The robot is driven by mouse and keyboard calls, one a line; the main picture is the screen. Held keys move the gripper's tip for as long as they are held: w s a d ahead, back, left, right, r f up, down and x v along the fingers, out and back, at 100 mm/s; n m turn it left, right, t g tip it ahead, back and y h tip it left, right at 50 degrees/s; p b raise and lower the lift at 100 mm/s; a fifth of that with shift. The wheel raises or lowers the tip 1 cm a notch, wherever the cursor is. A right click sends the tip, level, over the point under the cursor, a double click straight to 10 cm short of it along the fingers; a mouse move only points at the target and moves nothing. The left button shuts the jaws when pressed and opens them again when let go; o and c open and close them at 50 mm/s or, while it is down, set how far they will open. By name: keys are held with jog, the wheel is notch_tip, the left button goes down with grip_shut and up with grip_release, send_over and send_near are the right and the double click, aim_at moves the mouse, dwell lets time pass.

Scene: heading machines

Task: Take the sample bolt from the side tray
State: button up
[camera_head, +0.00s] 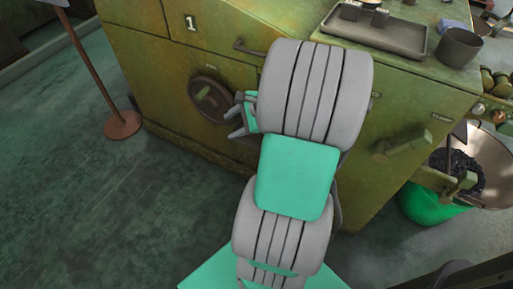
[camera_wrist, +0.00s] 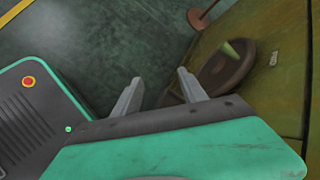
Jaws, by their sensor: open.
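A grey shallow tray (camera_head: 405,42) sits on top of the green machine marked 1, at the upper right of the head view. Small dark pieces (camera_head: 376,17) show at its far left edge; I cannot tell whether one is the sample bolt. My gripper (camera_head: 236,118) is low in front of the machine, left of the tray and below it. Its fingers are apart and nothing shows between them in the wrist view (camera_wrist: 160,88). My arm covers part of the machine's front. The tray is not in the wrist view.
A round handwheel (camera_head: 211,98) on the machine front is close to my gripper. A dark cup (camera_head: 459,47) stands right of the tray. A green bin (camera_head: 432,205) and a metal bowl (camera_head: 498,170) are at right. A post base (camera_head: 123,125) stands left; the floor there is clear.

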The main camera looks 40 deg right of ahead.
jog(key=d+f+m+b, duration=0.1)
jog(key=d+f+m, duration=0.1)
jog(key=s+d+f+m+t, duration=0.1)
jog(key=d+f, duration=0.1)
jog(key=s+d+f+m+t+b, duration=0.1)
jog(key=d+f+m, duration=0.1)
jog(key=shift+d+f+m+b, duration=0.25)
jog(key=shift+m+b, duration=0.05)
jog(key=shift+b, duration=0.05)
jog(key=s+d+f+m+t+h+b, duration=0.2)
jog(key=s+d+m+t+b, duration=0.15)
jog(key=d+m, duration=0.35)
jog(key=b+x, duration=0.1)
jog(key=x, duration=0.3)
jog(key=b+x, duration=0.1)
jog(key=x, duration=0.1)
jog(key=shift+w+a+f+b, duration=0.15)
jog(key=shift+a+b, duration=0.15)
jog(key=shift+a, duration=0.05)
jog(key=shift+w, duration=0.45)
grip_shut()
